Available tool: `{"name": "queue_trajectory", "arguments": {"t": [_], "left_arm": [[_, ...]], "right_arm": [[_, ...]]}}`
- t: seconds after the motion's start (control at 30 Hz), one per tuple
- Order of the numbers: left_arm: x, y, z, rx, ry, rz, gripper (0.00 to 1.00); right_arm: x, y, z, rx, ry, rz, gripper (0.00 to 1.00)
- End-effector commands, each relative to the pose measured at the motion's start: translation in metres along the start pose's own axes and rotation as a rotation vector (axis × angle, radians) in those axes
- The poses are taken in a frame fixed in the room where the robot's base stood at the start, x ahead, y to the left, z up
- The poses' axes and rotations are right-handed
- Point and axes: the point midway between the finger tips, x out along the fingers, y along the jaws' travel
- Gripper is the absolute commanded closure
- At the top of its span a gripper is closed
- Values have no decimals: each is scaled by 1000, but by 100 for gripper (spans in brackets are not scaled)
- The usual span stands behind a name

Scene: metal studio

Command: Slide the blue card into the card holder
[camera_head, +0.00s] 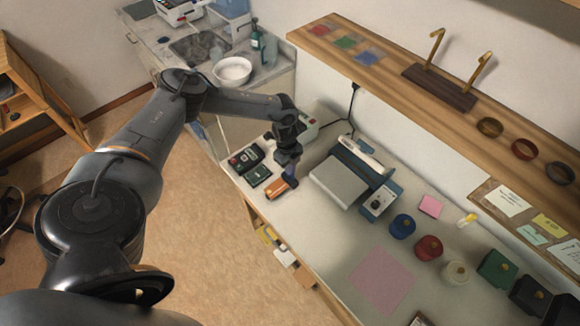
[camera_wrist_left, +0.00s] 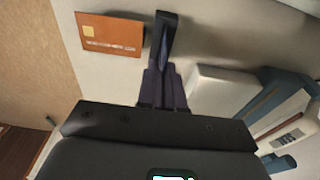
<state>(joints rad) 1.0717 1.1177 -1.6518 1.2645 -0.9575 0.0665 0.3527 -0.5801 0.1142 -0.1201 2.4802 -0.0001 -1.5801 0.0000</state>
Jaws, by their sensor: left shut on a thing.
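My left gripper (camera_head: 290,167) is low over the left end of the workbench. It is shut on a narrow blue piece, seen nearly edge-on in the left wrist view between the fingers (camera_wrist_left: 163,52); this looks like the blue card (camera_head: 291,171), mostly hidden by the gripper. An orange card (camera_head: 276,189) is beside the fingertips. In the left wrist view the orange card (camera_wrist_left: 110,34) shows a gold chip and a line of print. I cannot tell which thing is the card holder. My right gripper is not in view.
Dark boxes (camera_head: 246,160) stand left of the gripper. A grey and blue machine (camera_head: 340,181) stands to its right. Blue, red and white round items (camera_head: 428,248) and a pink mat (camera_head: 381,280) are farther right. A wooden shelf (camera_head: 400,75) runs along the wall above.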

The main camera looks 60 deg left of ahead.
Motion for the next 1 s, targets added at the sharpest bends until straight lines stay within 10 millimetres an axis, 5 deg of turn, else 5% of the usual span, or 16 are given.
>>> {"name": "queue_trajectory", "arguments": {"t": [1.0], "left_arm": [[15, 0, 2, 0, 0, 0, 100]], "right_arm": [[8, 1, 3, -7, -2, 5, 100]]}}
